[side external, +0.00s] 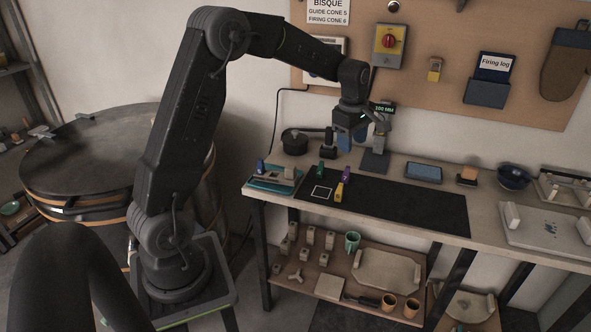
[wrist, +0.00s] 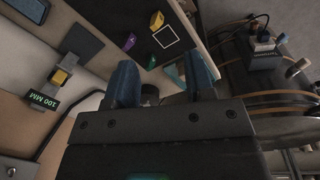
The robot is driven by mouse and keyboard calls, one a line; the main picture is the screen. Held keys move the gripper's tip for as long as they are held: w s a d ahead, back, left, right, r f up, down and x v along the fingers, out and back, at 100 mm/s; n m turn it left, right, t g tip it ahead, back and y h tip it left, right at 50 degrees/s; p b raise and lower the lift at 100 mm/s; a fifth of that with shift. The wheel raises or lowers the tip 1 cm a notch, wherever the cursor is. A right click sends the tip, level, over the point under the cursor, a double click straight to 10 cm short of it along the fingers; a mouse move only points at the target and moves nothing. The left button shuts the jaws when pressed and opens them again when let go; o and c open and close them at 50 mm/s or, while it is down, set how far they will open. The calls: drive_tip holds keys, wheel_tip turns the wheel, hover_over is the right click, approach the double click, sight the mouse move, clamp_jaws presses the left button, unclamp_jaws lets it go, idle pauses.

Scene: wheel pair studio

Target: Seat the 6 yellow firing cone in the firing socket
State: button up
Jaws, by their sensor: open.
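The yellow cone (side external: 339,191) stands on the black mat just right of a white outlined square. It also shows in the wrist view (wrist: 157,20), beside the same square. My gripper (side external: 346,147) hangs above the back of the bench, behind the cone and well apart from it. In the wrist view its two blue fingers are spread with nothing between them (wrist: 160,72). A pale holder block (side external: 289,173) sits on a teal tray (side external: 268,185) at the bench's left end. I cannot tell which opening is the firing socket.
A purple piece (side external: 346,173) and a green piece (side external: 320,168) stand behind the yellow cone. A blue piece (side external: 261,167) is at the tray. A grey stand with a 100 MM display (side external: 384,108) is close to my gripper. The mat's right side (side external: 420,208) is clear.

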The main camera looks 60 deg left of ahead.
drive_tip(key=s+d+r+m+t, duration=0.1)
drive_tip(key=s+d+r+m, duration=0.4)
drive_tip(key=s+d+m, duration=0.2)
drive_tip(key=s+d+r+m+t, duration=0.2)
drive_tip(key=s+d+r+m, duration=0.3)
drive_tip(key=s, duration=0.6)
drive_tip(key=d+m, duration=0.2)
drive_tip(key=m, duration=0.1)
drive_tip(key=shift+s+d, duration=0.35)
drive_tip(key=shift+o, duration=0.5)
drive_tip(key=s+d+f+m+t, duration=0.1)
drive_tip(key=s+d+m, duration=0.1)
drive_tip(key=s+m, duration=0.4)
drive_tip(key=shift+s+d+f, duration=0.35)
drive_tip(key=shift+s+f, duration=0.05)
drive_tip(key=shift+s, duration=0.35)
